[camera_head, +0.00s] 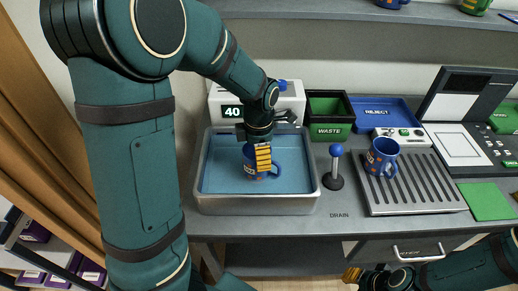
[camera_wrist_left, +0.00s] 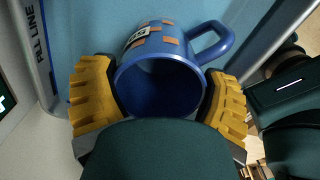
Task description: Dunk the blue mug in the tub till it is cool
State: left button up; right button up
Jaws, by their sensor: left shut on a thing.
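A blue mug with orange patches (camera_head: 249,162) is in the metal tub (camera_head: 256,205), over or in the blue water (camera_head: 218,178). I cannot tell how deep it sits. My left gripper (camera_head: 263,160) is shut on it. In the left wrist view the mug (camera_wrist_left: 160,85) sits between the yellow finger pads, its open mouth toward me and its handle to the upper right. A display (camera_head: 232,112) behind the tub reads 40. My right gripper (camera_head: 352,275) is low at the right, away from the tub; its jaw opening is unclear.
Another blue mug (camera_head: 382,153) stands on the slotted rack (camera_head: 416,190). A blue-knobbed drain lever (camera_head: 335,168) stands between tub and rack. Behind are a green waste bin (camera_head: 329,130) and a blue reject tray (camera_head: 376,112). A green pad (camera_head: 487,201) lies at the right. A shelf runs above.

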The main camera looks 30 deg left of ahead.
pick_arm(q)
jog(key=shift+f+b, duration=0.9)
jog(key=shift+f, duration=1)
jog(key=shift+f, duration=0.35)
jog(key=shift+r, duration=0.1)
notch_tip(320, 180, up, 6)
jog(key=p, duration=0.6)
jog(key=shift+r+p, duration=0.15)
jog(key=shift+p, duration=0.2)
jog(key=shift+r+p, duration=2.55)
jog(key=shift+p, duration=0.15)
